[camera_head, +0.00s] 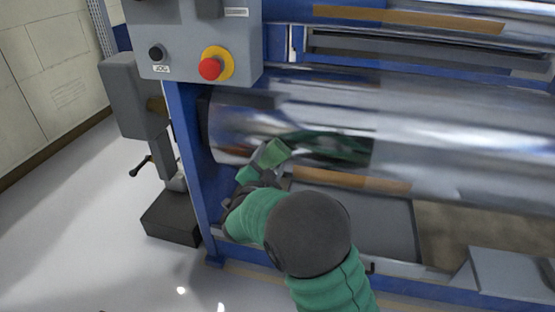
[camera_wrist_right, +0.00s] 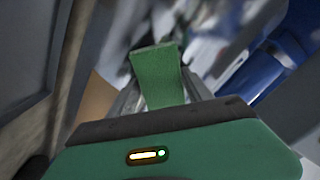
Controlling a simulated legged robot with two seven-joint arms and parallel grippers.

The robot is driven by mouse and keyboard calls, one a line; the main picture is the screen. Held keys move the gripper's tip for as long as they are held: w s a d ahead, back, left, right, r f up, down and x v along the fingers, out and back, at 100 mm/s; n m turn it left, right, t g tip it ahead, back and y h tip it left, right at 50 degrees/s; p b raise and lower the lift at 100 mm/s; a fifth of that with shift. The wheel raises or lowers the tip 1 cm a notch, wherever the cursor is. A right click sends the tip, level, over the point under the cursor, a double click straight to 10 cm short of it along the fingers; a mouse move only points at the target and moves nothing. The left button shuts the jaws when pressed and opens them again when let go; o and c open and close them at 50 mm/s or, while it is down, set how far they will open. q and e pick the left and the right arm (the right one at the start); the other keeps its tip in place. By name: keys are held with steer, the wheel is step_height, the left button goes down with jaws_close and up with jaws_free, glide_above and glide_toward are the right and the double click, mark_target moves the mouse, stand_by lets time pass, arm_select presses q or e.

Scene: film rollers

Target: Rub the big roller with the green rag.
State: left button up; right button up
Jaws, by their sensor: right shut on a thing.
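The big roller (camera_head: 440,150) is a shiny metal cylinder lying across the blue machine frame, with reflections of my arm on its surface. My right gripper (camera_head: 268,158) is at the lower left part of the roller, shut on the green rag (camera_head: 276,152). The rag is small and folded, and its upper end is at the roller's surface; I cannot tell for sure if it touches. In the right wrist view the rag (camera_wrist_right: 158,75) stands up between the fingers of the gripper (camera_wrist_right: 160,98). My left gripper is not in view.
A grey control box (camera_head: 190,40) with a red and yellow stop button (camera_head: 214,65) is above the roller's left end. A blue upright (camera_head: 190,150) stands left of my right gripper. A grey post with a handle (camera_head: 150,150) stands farther left. Pale floor (camera_head: 80,230) is clear at the left.

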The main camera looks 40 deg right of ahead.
steer(key=shift+p+v, duration=0.3)
steer(key=shift+v, duration=2.65)
steer(key=v, duration=0.3)
steer(key=x, duration=0.3)
steer(key=r+p+x, duration=0.1)
steer(key=x, duration=0.1)
steer(key=shift+w+d+r, duration=0.1)
steer(key=shift+w+d, duration=0.45)
steer(key=shift+d, duration=0.05)
steer(key=shift+x, duration=1.15)
